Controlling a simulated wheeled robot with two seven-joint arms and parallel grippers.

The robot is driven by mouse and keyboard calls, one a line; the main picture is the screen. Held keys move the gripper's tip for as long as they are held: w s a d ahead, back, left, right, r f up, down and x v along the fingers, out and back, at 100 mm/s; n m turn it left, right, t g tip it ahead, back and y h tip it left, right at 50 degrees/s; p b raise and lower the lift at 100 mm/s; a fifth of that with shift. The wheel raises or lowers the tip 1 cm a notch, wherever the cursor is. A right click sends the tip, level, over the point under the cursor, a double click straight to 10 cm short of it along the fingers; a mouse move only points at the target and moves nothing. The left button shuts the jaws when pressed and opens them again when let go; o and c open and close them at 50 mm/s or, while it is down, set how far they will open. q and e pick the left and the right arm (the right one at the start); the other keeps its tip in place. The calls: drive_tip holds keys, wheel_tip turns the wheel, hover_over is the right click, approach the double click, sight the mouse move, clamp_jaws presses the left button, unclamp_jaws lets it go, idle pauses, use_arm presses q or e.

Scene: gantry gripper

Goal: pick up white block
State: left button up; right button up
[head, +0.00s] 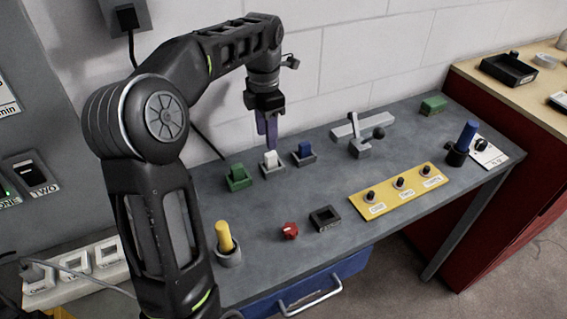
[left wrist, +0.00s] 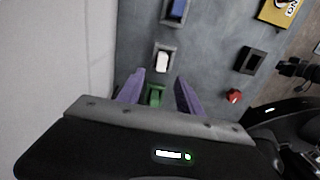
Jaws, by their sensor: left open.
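The white block (head: 271,158) stands in a small dark holder (head: 268,171) on the grey table, between a green block (head: 238,173) on its left and a blue block (head: 304,149) on its right. My left gripper (head: 270,146) points down, just above the white block in the head view. In the left wrist view the white block (left wrist: 162,61) lies beyond the open purple fingers (left wrist: 158,92), and the green block (left wrist: 155,96) shows between them. Nothing is held. My right gripper is not in view.
A yellow peg (head: 225,237), a red knob (head: 290,231) and an empty dark holder (head: 325,218) stand nearer the front. A yellow panel with knobs (head: 400,190) lies to the right. A grey lever fixture (head: 358,137) stands behind it. The wall (head: 330,60) is close behind the blocks.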

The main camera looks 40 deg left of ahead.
sight(271, 154)
use_arm(q)
drive_tip(key=shift+w+d+r, duration=0.1)
drive_tip(key=shift+d, duration=0.1)
drive_tip(key=shift+w+n, duration=0.15)
drive_tip(key=shift+n, duration=0.25)
drive_tip(key=shift+d, duration=0.1)
drive_tip(key=shift+f, duration=1.35)
drive_tip(key=shift+f+p, duration=0.8)
drive_tip(key=shift+f, duration=1.8)
drive_tip(key=shift+c, duration=0.2)
